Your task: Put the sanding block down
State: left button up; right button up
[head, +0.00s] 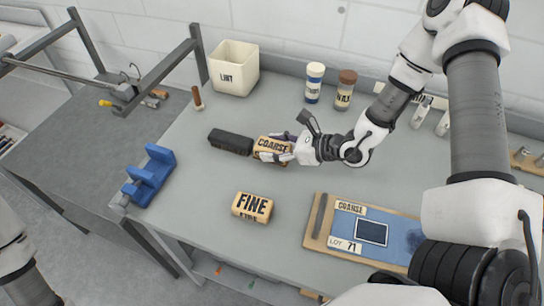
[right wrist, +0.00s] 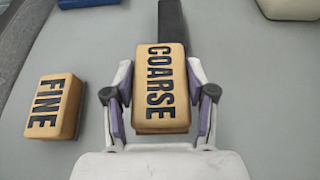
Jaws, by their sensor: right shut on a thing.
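The tan sanding block marked COARSE (head: 270,147) is between the fingers of my right gripper (head: 286,150), which is shut on its sides. In the right wrist view the block (right wrist: 161,85) sits between the purple finger pads (right wrist: 160,118), its lettering up. A dark bar (head: 230,141) lies at the block's far end; I cannot tell whether they touch. I cannot tell whether the block rests on the bench or is slightly above it. A second tan block marked FINE (head: 252,206) lies nearer on the bench. My left gripper is out of view.
The grey bench (head: 200,185) is clear between the FINE block and a blue holder (head: 150,175). A white LINT bin (head: 234,68) and two jars (head: 314,84) stand at the back. A board with a COARSE label and blue sheet (head: 365,232) lies at the front right.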

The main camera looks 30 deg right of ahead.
notch_tip(320, 180, down, 3)
jog(key=shift+w+d+f, duration=0.15)
jog(key=shift+f, duration=0.05)
jog(key=shift+s+f, duration=0.2)
jog(key=shift+f, duration=0.1)
jog(key=shift+s, duration=0.15)
jog(key=shift+f, duration=0.25)
jog(key=o, duration=1.2)
jog(key=shift+r, duration=0.1)
jog(key=shift+o, duration=0.2)
jog(key=shift+r, duration=0.15)
